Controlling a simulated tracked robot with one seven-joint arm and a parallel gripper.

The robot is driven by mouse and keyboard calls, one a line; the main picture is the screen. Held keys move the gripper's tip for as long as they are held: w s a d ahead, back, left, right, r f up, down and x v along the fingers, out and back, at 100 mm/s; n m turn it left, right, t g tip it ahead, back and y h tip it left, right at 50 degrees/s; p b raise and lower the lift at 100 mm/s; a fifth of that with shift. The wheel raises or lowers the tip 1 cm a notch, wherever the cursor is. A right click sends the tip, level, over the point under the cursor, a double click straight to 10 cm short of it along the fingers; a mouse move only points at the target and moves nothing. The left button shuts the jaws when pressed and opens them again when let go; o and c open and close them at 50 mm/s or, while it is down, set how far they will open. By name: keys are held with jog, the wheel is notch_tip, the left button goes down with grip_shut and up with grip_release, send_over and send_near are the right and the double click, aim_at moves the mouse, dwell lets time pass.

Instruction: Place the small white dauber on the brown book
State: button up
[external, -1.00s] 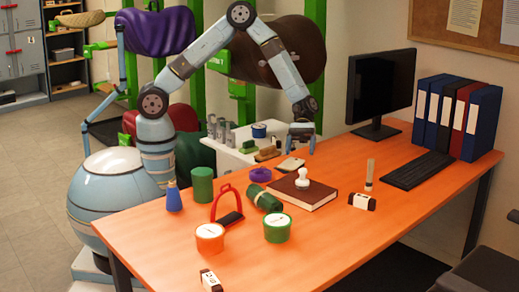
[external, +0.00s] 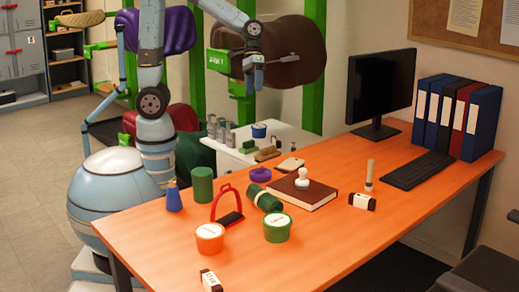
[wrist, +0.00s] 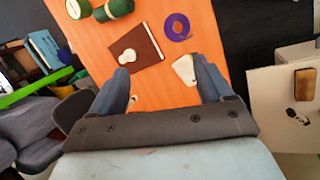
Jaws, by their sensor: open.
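The small white dauber (external: 302,178) stands upright on the brown book (external: 318,196), which lies flat on the orange table. In the wrist view the dauber (wrist: 128,55) also rests on the book (wrist: 143,42), seen from above. My gripper (external: 254,82) is raised high above and behind the table, apart from both. In the wrist view its two fingers (wrist: 162,80) are spread wide with nothing held between them.
A green roll (external: 264,198), a purple ring (external: 260,174) and a white flat item (external: 290,164) lie around the book. The monitor (external: 382,90), keyboard (external: 418,170) and binders are at the right. The table's front right is clear.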

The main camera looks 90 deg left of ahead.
jog(key=s+a+r+m+t+y, duration=0.2)
jog(key=s+a+r+m, duration=0.1)
jog(key=s, duration=0.6)
jog(key=s+a+r+m+t+y, duration=0.2)
jog(key=s+a+r, duration=0.3)
jog(key=s+a, duration=0.3)
jog(key=s+t, duration=0.1)
jog(key=s, duration=0.1)
jog(key=shift+s+a+r+m+y, duration=0.15)
jog(key=shift+s+m+y, duration=0.15)
jog(key=shift+m+y, duration=0.1)
